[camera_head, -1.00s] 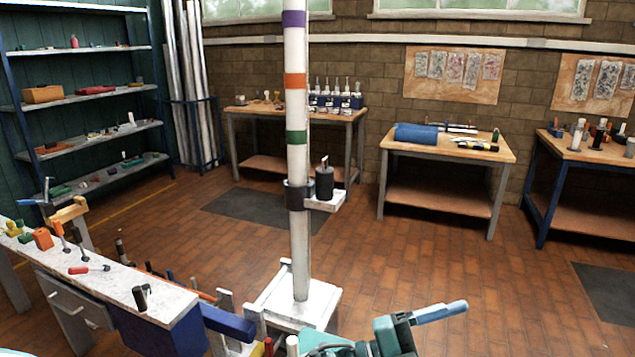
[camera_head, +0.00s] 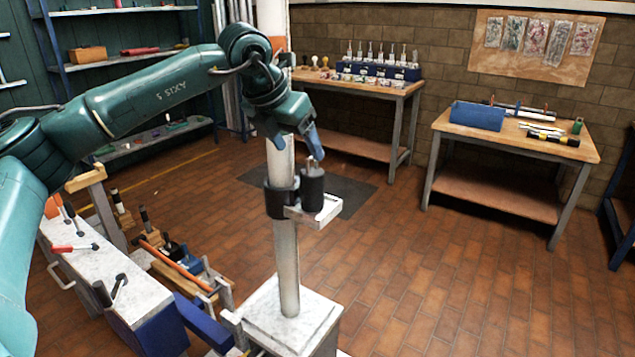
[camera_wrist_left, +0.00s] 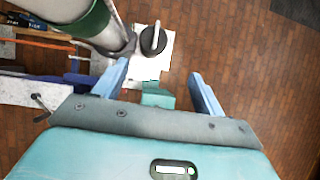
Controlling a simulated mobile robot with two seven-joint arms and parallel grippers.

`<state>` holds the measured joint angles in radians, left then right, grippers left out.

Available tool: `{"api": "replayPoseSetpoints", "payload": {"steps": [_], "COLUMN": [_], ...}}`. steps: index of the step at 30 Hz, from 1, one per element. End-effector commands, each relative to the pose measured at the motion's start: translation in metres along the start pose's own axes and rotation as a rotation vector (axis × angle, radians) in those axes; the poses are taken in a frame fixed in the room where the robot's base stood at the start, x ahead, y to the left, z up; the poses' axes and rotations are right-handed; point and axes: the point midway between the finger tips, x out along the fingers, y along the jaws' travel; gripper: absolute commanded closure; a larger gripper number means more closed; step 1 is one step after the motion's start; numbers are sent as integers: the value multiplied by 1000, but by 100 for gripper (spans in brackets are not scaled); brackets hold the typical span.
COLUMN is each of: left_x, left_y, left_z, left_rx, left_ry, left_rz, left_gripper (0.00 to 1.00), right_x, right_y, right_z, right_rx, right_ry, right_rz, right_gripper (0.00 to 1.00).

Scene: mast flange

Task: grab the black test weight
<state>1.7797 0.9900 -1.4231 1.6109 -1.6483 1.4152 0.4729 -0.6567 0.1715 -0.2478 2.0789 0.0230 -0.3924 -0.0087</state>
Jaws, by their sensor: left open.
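The black test weight (camera_head: 312,190) is a dark cylinder with a thin grey upright handle on top. It stands upright on a small white bracket plate (camera_head: 325,212) clamped to the mast (camera_head: 286,250) by a black collar. My left gripper (camera_head: 297,143) is open and empty, just above the weight and close to the mast. In the left wrist view the weight (camera_wrist_left: 152,42) lies ahead of the open blue fingers (camera_wrist_left: 158,75), slightly left of midway, and apart from them. My right gripper is not in view.
The mast stands close on the left of the weight, on a white base (camera_head: 270,312). A marble-topped bench (camera_head: 85,265) with tools is at lower left. Wooden tables (camera_head: 470,165) stand at the back. The floor right of the mast is clear.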

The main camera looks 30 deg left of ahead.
Motion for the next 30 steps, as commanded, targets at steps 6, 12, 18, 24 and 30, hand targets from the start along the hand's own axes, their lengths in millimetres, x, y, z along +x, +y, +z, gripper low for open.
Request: {"api": "replayPoseSetpoints", "payload": {"steps": [6, 12, 18, 24, 30], "left_x": [10, 49, 70, 88, 116], "left_y": [13, 14, 14, 12, 12], "left_z": [2, 3, 3, 6, 7], "left_rx": [-13, -12, -12, -10, -11], "left_ry": [-1, -2, -5, -3, -4], "left_rz": [45, 41, 41, 41, 40], "left_gripper": [30, 30, 30, 30, 30], "right_x": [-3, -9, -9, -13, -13], "right_y": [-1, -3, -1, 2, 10], "right_z": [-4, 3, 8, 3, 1], "right_rx": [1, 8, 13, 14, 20], "right_ry": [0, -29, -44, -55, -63], "right_rz": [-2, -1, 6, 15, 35], "right_gripper": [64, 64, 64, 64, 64]}}
